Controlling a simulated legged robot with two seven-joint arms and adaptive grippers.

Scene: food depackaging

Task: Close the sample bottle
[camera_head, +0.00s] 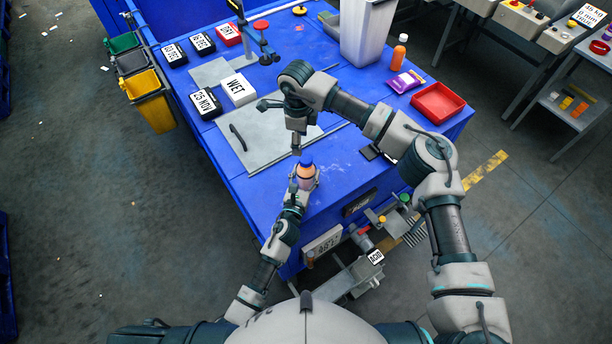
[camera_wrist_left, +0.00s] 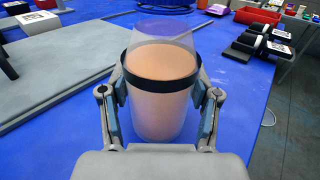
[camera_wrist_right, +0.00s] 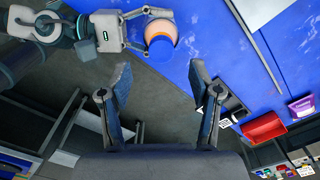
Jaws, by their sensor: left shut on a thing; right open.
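My right gripper (camera_head: 297,150) points down just above the bottle, open and empty.
A grey plate (camera_head: 265,140) lies behind the bottle. A WET block (camera_head: 238,90) and date blocks stand to the left. A red tray (camera_head: 437,103), a purple packet (camera_head: 405,82) and an orange bottle (camera_head: 399,52) are at the right. The blue surface around the bottle is mostly clear.

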